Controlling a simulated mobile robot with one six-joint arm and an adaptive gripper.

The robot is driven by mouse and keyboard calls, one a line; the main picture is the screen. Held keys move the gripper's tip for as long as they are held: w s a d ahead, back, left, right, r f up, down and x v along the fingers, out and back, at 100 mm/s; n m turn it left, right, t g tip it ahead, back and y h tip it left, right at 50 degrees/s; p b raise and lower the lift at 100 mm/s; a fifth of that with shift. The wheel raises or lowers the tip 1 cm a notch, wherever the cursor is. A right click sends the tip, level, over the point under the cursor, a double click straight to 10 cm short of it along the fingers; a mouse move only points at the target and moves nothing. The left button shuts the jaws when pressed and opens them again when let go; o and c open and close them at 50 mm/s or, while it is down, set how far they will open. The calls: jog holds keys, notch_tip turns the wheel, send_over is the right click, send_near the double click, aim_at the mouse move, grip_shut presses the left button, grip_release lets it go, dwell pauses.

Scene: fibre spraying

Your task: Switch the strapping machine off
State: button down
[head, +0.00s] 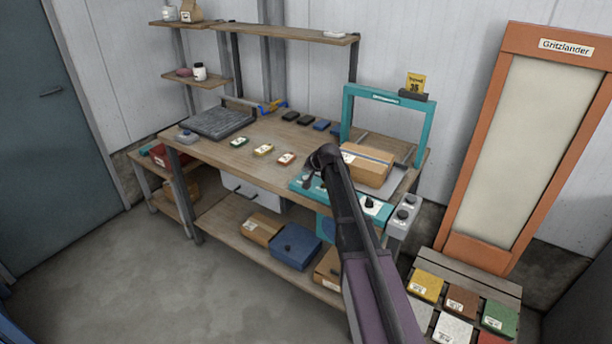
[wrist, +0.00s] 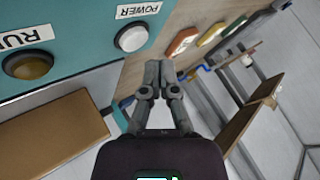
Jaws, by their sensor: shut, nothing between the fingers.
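The strapping machine (head: 347,112) is a teal arch on the right end of the bench, with a teal control panel at its front. In the wrist view, its panel (wrist: 85,60) fills the upper left. I cannot tell which way the knob is set. My gripper (head: 312,180) is over the left part of the panel, partly hidden by my arm. In the wrist view, its fingers (wrist: 158,66) are together and empty, beside the knob and apart from it in the picture.
A brown carton (head: 368,167) lies under the arch. A grey box with dark knobs (head: 403,215) hangs at the bench's right end. Small coloured labelled blocks (head: 263,150) lie on the bench (head: 215,153). An orange-framed panel (head: 480,150) leans at the right.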

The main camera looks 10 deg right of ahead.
aim_at(306, 178)
jog(key=shift+r+p, duration=2.05)
jog(key=shift+r, duration=0.3)
jog(key=shift+s, duration=0.1)
jog(key=s+f+n+g+h, duration=0.1)
jog(key=s+f+g, duration=0.1)
jog(key=s, duration=1.1)
jog(key=s+a+f+n+g+h, duration=0.1)
jog(key=s+n+g, duration=0.1)
jog(key=s, duration=1.1)
jog(key=s+f+n+g+h, duration=0.1)
jog(key=s+g, duration=0.3)
jog(key=s, duration=0.9)
jog(key=shift+a+f+n+g, duration=0.3)
jog(key=shift+a+f+n, duration=0.1)
jog(key=shift+f, duration=0.45)
jog(key=shift+s, duration=0.1)
